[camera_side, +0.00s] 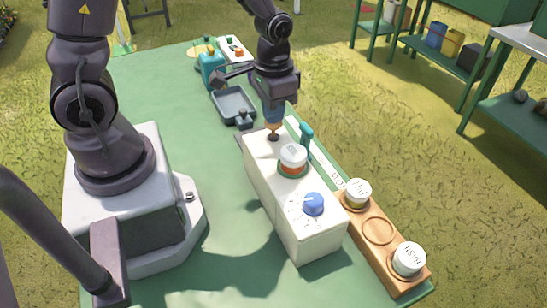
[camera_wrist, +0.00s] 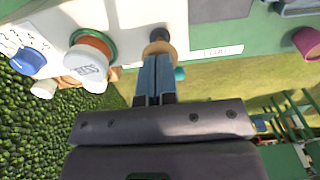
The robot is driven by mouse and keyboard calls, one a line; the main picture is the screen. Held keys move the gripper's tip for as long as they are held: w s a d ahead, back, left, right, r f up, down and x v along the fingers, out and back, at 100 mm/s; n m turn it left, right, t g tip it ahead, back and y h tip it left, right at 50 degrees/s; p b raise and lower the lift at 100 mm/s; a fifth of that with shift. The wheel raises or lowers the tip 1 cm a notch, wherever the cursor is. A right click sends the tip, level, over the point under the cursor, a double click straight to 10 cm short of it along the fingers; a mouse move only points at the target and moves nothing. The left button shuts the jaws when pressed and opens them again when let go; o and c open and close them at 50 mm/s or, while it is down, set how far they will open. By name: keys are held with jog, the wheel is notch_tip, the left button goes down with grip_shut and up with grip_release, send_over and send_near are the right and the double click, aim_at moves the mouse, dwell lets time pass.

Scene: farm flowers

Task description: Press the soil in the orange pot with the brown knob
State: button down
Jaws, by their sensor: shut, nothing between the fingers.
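My gripper (camera_side: 273,115) points straight down over the far end of the white box (camera_side: 262,185). Its blue fingers are shut with nothing between them; they also show in the wrist view (camera_wrist: 155,80). The brown knob (camera_side: 273,136), with a tan part above it, is right under the fingertips. In the wrist view the knob (camera_wrist: 159,36) shows just past the fingertips; I cannot tell if they touch it. An orange rim (camera_wrist: 95,44) in a green ring shows under a white labelled jar (camera_side: 293,155) on the box. No soil is visible.
A blue dial (camera_side: 313,203) and a teal lever (camera_side: 306,140) are close by. A wooden rack (camera_side: 372,252) with two white-lidded jars stands at the right. A dark tray (camera_side: 233,104) lies behind the box.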

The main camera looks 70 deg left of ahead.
jog(key=shift+f, duration=0.95)
jog(key=shift+r, duration=2.1)
notch_tip(320, 180, up, 6)
